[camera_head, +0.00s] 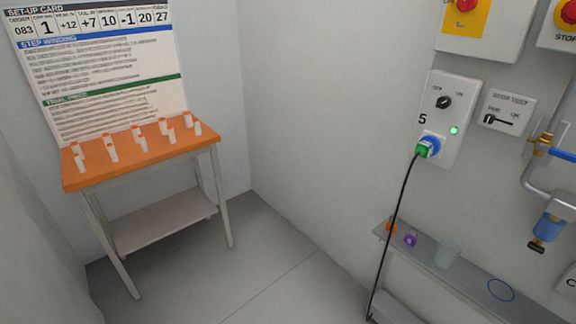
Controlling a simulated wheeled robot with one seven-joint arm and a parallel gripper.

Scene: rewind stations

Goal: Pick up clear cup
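A clear cup (447,253) stands upright on a narrow grey shelf (463,277) along the right wall, in the lower right of the head view. It is translucent and looks pale grey against the shelf. A small purple item (411,240) is to its left and a blue ring (501,290) lies to its right, both apart from it. My gripper is not in view.
An orange-topped table (140,160) with several white, orange-capped tubes stands at the left. An orange item (391,227) sits at the shelf's left end. A black cable (401,205) hangs from a green plug (424,150) past the shelf. The middle floor (260,265) is clear.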

